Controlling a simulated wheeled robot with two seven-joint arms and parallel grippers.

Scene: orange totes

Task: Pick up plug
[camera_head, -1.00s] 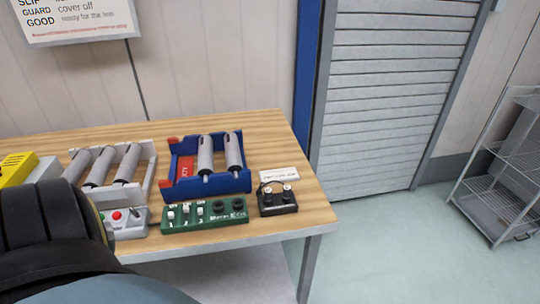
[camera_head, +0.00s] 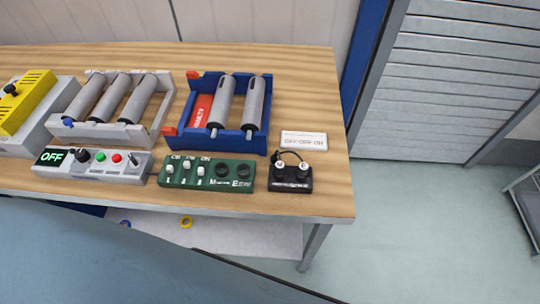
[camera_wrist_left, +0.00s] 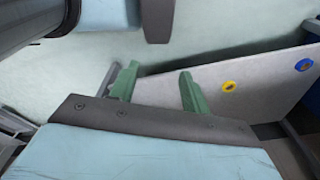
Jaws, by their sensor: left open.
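A black block with two round plugs marked M and E (camera_head: 291,178) sits near the right end of the table. A short black cable joins the plugs. Left of it is a green panel (camera_head: 207,174) with several white switches and two dark round sockets. My left gripper (camera_wrist_left: 155,88) shows in the left wrist view with its two green fingers apart and nothing between them. It is over the floor and lower shelf, away from the plugs. The plugs are not in the left wrist view. My right gripper is in neither view.
A white card (camera_head: 304,140) lies behind the plug block. A blue roller frame (camera_head: 233,142), a grey roller frame (camera_head: 70,130), a control box with an OFF display (camera_head: 92,165) and a yellow unit (camera_head: 28,100) stand leftward. A lower shelf (camera_wrist_left: 255,85) holds a yellow ring (camera_wrist_left: 228,86) and a blue ring (camera_wrist_left: 304,64).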

